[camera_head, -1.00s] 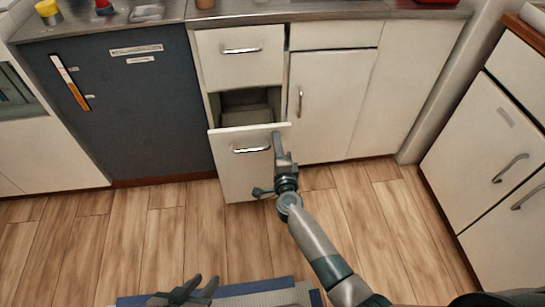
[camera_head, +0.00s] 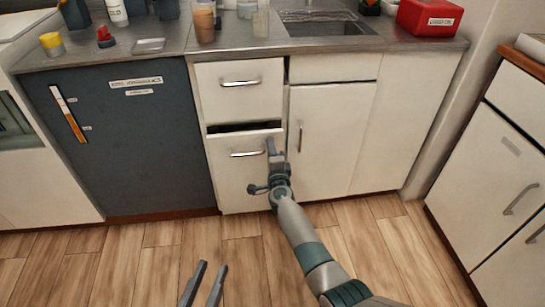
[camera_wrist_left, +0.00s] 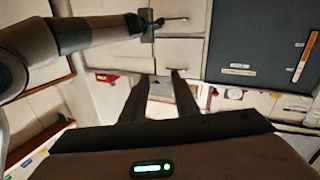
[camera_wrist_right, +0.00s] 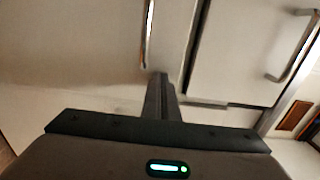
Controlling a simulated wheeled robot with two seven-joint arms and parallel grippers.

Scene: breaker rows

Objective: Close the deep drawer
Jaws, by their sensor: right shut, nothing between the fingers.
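The deep drawer (camera_head: 235,180) is the white lower drawer with a metal handle (camera_head: 248,153), left of a cupboard door. It stands slightly open, with a dark gap (camera_head: 245,127) above its front. My right gripper (camera_head: 271,147) is shut and empty, at the drawer front's upper right, beside the handle; contact is hard to tell. In the right wrist view, its closed fingers (camera_wrist_right: 160,95) point at the edge between door and drawer front. My left gripper (camera_head: 207,285) is open and empty, low over the floor; its spread fingers also show in the left wrist view (camera_wrist_left: 160,98).
A shut upper drawer (camera_head: 240,85) is above. A dark grey appliance front (camera_head: 125,140) is left, a white cupboard door (camera_head: 330,140) right. The counter (camera_head: 235,48) holds cups, bottles and a red box (camera_head: 429,18). Another cabinet (camera_head: 490,170) stands at right. The wooden floor in front is mostly clear.

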